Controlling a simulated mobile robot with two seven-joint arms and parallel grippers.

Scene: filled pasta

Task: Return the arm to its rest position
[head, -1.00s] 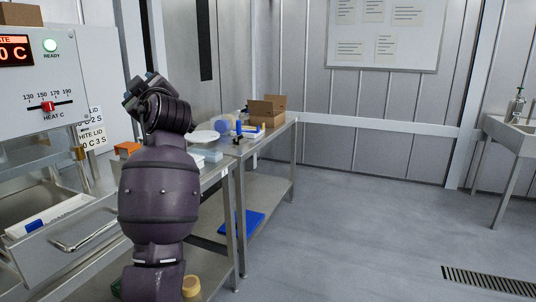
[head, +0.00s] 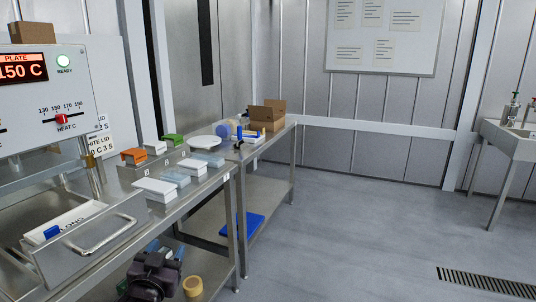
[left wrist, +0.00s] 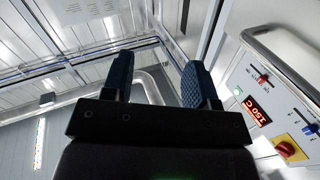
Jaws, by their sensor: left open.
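My left arm is low at the bottom of the head view, in front of the steel table, with its gripper (head: 166,250) partly visible. In the left wrist view the gripper (left wrist: 157,62) has its two blue-padded fingers spread apart, with nothing between them. The wrist camera looks across walls and ceiling at a tilt, with a control panel (left wrist: 272,112) reading 150 C at the right. My right gripper is in neither view.
A steel table (head: 185,205) at left holds orange, green, white and pale blue items. Behind it are a white plate (head: 204,142) and a cardboard box (head: 267,115). A heater panel (head: 50,95) and an open drawer (head: 85,255) stand at left. The floor (head: 350,230) is clear.

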